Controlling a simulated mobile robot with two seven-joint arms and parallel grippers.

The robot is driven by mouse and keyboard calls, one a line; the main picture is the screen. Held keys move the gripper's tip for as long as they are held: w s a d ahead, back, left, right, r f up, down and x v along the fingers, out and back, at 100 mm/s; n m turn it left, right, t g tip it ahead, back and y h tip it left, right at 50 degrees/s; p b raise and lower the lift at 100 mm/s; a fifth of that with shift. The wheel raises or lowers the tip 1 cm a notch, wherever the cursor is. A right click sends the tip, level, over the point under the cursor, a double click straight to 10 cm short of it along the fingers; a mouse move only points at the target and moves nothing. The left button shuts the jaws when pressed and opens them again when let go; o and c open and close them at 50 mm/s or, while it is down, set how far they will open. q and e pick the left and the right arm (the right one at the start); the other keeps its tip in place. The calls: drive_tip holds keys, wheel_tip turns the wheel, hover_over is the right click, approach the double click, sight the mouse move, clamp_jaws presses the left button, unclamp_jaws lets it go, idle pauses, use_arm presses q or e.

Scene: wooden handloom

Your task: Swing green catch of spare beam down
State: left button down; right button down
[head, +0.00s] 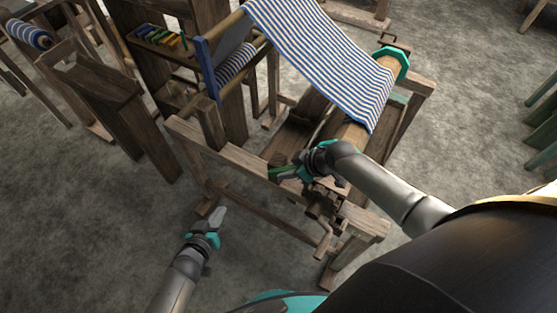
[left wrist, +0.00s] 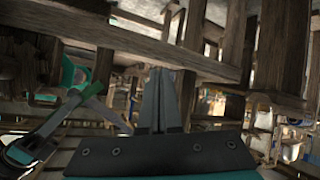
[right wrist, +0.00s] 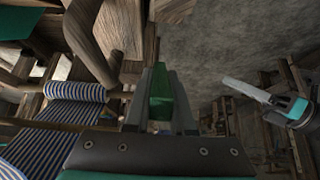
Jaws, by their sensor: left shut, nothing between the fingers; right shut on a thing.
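The green catch (head: 283,172) is at the near side of the wooden loom frame, beside my right gripper (head: 287,173). In the right wrist view the green catch (right wrist: 160,95) stands between the two fingers of my right gripper (right wrist: 160,90), which is shut on it. The fingers and wrist hide part of it. My left gripper (head: 220,212) is shut and empty, low in front of the loom and apart from it. Its closed fingers (left wrist: 161,95) also show in the left wrist view. I cannot make out for certain which wooden part is the spare beam.
Striped cloth (head: 315,50) runs down to a beam with a teal end wheel (head: 391,63). The loom's front rail (head: 235,155) lies close to my right gripper. Wooden blocks and pegs (head: 322,205) sit just below that gripper. The floor (head: 90,235) at the left is clear.

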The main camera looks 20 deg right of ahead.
use_arm(q)
drive_tip(key=w+d+r+m+h, duration=0.2)
drive_tip(key=w+d+r+h, duration=0.25)
drive_tip(key=d+r, duration=0.2)
wheel_tip(320, 180, up, 14)
drive_tip(key=r+m+g+h, duration=0.1)
drive_tip(key=m+g, duration=0.6)
drive_tip(key=g, duration=0.3)
hover_over(284, 168)
drive_tip(key=a, duration=0.2)
drive_tip(key=w+a+r+n+y, duration=0.1)
drive_tip(key=w+a+y, duration=0.2)
drive_tip(key=a+y, duration=0.3)
drive_tip(key=shift+y, duration=0.55)
drive_tip(key=shift+s+d+r+x, duration=0.15)
drive_tip(key=shift+s+x, duration=0.3)
drive_tip(key=shift+x, duration=1.75)
drive_tip(key=shift+s+d+x, duration=0.2)
drive_tip(key=shift+s+x, duration=0.2)
drive_tip(key=shift+x, duration=1.8)
drive_tip(key=shift+s+d+r+x, duration=0.15)
drive_tip(key=shift+s+x, duration=0.3)
drive_tip(key=shift+x, duration=1.75)
